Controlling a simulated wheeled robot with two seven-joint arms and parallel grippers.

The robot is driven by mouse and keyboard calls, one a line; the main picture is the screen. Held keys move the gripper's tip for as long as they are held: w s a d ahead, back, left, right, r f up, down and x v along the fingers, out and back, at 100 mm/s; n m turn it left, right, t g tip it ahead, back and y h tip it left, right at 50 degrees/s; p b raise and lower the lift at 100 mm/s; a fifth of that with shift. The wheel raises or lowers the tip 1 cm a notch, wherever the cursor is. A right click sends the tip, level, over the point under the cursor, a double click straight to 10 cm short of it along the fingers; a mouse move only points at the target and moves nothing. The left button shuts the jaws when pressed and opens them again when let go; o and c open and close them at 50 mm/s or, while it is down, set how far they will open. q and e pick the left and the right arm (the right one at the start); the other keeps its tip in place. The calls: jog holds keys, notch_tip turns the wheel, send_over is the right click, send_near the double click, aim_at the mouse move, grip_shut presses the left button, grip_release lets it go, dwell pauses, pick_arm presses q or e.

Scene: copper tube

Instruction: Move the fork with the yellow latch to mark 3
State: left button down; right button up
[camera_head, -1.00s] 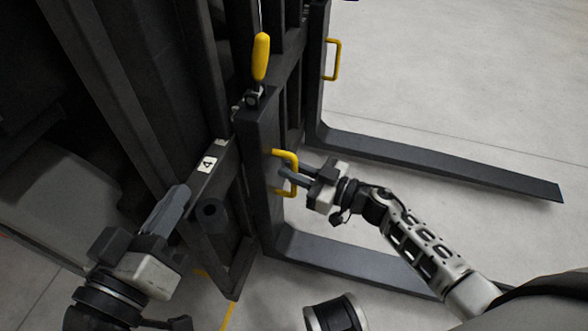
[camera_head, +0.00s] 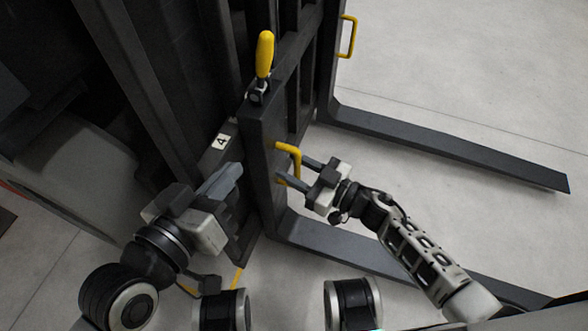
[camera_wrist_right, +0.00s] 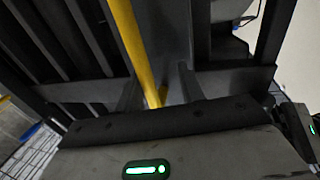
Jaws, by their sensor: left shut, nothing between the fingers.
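The near fork (camera_head: 335,250) has an upright carriage plate with a yellow latch lever (camera_head: 265,54) standing up on top. A yellow handle (camera_head: 296,160) sits on the plate's side. The plate stands just right of the label 4 (camera_head: 221,141) on the dark rail; no label 3 can be seen. My left gripper (camera_head: 232,178) is shut and empty, in front of the rail, left of the plate and below the label. My right gripper (camera_head: 294,172) is at the handle, fingers apart. In the right wrist view the yellow handle bar (camera_wrist_right: 133,45) runs between the fingers.
The far fork (camera_head: 450,150) has its own yellow handle (camera_head: 347,37). Dark mast beams (camera_head: 165,90) rise at the left, close to my left arm. The pale floor is clear between the forks and to the right.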

jog(key=shift+s+a+f, duration=0.15)
jog(key=shift+s+a, duration=0.15)
jog(key=shift+s, duration=0.1)
pick_arm(q)
jog(key=shift+r, duration=0.15)
